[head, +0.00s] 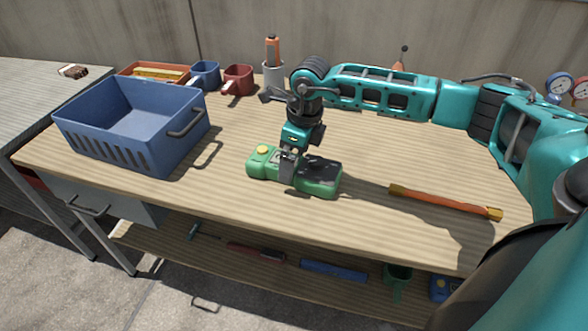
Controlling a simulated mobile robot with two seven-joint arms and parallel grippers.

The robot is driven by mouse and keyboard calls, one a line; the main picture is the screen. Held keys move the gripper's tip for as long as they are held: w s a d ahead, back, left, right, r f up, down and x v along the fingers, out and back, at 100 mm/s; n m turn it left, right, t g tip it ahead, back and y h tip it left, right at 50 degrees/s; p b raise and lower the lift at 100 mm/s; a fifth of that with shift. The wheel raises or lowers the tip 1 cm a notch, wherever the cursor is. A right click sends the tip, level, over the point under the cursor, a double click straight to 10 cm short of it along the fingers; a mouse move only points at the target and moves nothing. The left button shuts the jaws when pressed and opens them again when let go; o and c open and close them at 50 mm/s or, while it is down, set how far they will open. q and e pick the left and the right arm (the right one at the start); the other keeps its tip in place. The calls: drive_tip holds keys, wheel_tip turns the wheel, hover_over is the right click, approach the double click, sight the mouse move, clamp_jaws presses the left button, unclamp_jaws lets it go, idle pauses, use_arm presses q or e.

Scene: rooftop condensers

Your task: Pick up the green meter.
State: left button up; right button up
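The green meter (319,180) lies on the wooden workbench (225,210), with a yellow round knob at its left end and a dark face at its right. My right gripper (288,167) points down over the meter's middle. A grey finger overlaps the meter's near side; the far finger is hidden. I cannot tell whether the fingers are closed on the meter or only around it. The meter appears to rest on the bench. My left gripper is not in view.
A blue crate (85,133) stands at the left. An orange bar (440,201) lies right. Bench around the meter is clear.

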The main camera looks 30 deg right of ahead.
wheel_tip(320, 180, down, 2)
drive_tip(key=shift+w+a+f, duration=0.1)
drive_tip(key=shift+w+f, duration=0.05)
drive_tip(key=c, duration=1)
